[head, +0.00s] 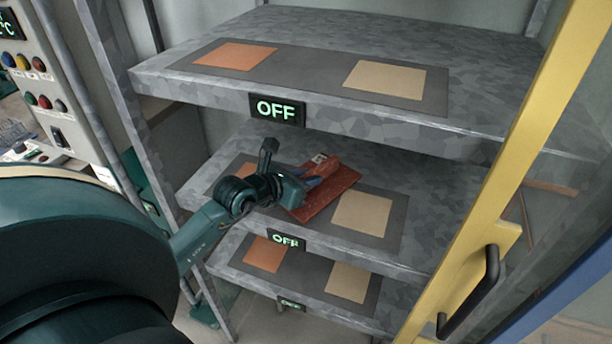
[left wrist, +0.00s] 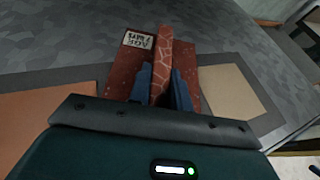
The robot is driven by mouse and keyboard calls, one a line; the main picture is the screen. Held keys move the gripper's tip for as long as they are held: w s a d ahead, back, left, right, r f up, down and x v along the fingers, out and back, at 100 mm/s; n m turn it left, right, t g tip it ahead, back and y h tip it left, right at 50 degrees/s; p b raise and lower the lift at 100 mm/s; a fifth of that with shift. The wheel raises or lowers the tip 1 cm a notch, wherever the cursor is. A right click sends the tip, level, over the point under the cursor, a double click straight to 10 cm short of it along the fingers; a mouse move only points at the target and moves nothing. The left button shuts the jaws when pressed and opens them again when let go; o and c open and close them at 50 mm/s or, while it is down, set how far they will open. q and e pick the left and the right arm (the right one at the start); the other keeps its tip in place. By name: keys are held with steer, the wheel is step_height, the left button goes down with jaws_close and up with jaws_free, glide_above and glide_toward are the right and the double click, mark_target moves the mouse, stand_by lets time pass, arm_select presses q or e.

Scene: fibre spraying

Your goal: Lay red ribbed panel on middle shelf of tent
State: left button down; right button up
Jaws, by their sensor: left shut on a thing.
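The red ribbed panel (head: 330,188) is at the middle shelf (head: 430,200) of the tent, over the dark mat between its orange and tan squares. My left gripper (head: 308,184) reaches in from the left and is shut on the panel's raised rib. In the left wrist view the two blue fingers (left wrist: 161,85) sit on either side of the rib (left wrist: 163,50), and a white label shows on the red panel (left wrist: 122,75). I cannot tell whether the panel touches the shelf. My right gripper is not in view.
The upper shelf (head: 480,125) overhangs the middle one, with an OFF sign (head: 277,110) on its edge. A lower shelf (head: 316,290) lies below. A yellow door frame with a black handle (head: 470,290) stands at right. A control panel (head: 40,85) is at left.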

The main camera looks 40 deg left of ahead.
arm_select(q)
steer(key=shift+r, duration=0.15)
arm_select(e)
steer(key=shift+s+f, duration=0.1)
arm_select(q)
steer(key=c, duration=1.3)
jaws_free()
steer(key=shift+f, duration=0.2)
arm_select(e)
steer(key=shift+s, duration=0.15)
arm_select(q)
steer(key=shift+s+r, duration=0.1)
steer(key=shift+r, duration=0.1)
steer(key=b+v, duration=0.1)
steer(key=v, duration=0.9)
steer(key=shift+s, duration=0.3)
steer(key=shift+s+a+r, duration=0.1)
steer(key=shift+s+r, duration=0.1)
steer(key=shift+s, duration=0.3)
steer(key=shift+r, duration=0.1)
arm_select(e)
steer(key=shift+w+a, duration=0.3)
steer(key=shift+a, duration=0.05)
